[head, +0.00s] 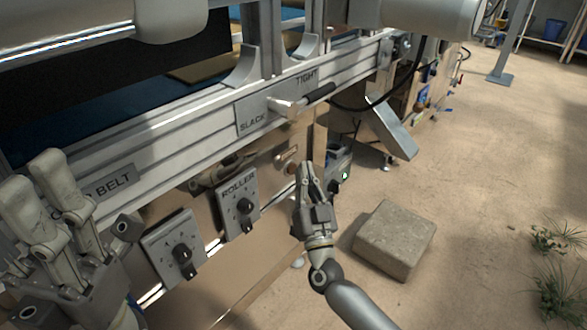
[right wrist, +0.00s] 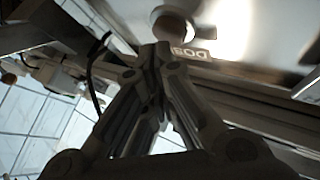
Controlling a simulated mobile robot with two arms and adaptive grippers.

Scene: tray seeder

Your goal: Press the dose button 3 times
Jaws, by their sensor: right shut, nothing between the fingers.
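The dose button is the round, brownish knob (right wrist: 172,22) at the top of the right wrist view, beside a small label (right wrist: 190,53) whose letters begin with DOS. In the head view a small brown round spot (head: 291,169) on the machine's front panel seems to be the same button, partly covered by my gripper. My right gripper (head: 305,166) is shut and empty, its fingertips right by the button. I cannot tell whether they touch it. My left gripper (head: 44,185) is at the lower left, and its finger gap is unclear.
The machine's front carries the ROLLER dial (head: 243,205), another dial (head: 181,255) and the SLACK/TIGHT lever (head: 303,101). A box with a green light (head: 344,176) is just right of my right gripper.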

